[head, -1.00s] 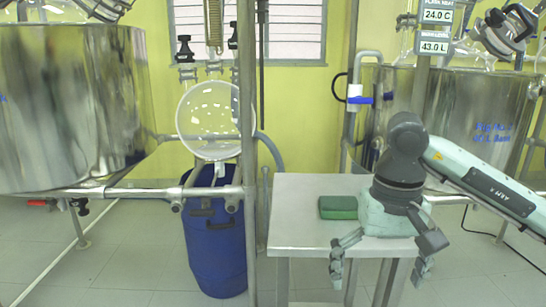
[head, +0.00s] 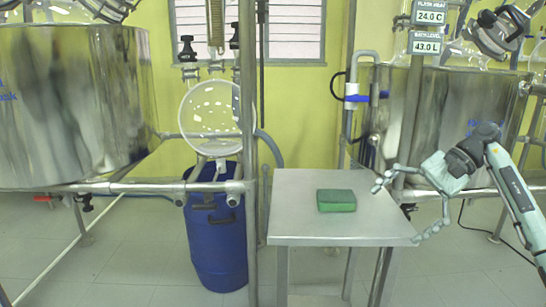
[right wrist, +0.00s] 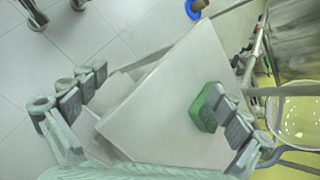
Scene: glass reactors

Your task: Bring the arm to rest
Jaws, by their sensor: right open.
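My right gripper (head: 401,206) is open and empty at the right end of the small steel table, its fingers spread towards the left. In the right wrist view its two fingers (right wrist: 158,120) stand wide apart, with the table top showing between them. The right arm (head: 512,190) comes in from the lower right. A green block-like sponge (head: 337,201) lies on the table, left of the gripper and apart from it. In the right wrist view the sponge (right wrist: 204,107) is partly hidden behind one finger. My left gripper is not in view.
The steel table (head: 290,225) is bare apart from the sponge. A large steel vessel (head: 75,105) stands left and another (head: 440,110) right, behind my arm. A blue drum (head: 216,250) stands beneath a glass flask (head: 210,115). Metal frame posts (head: 248,100) rise left of the table.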

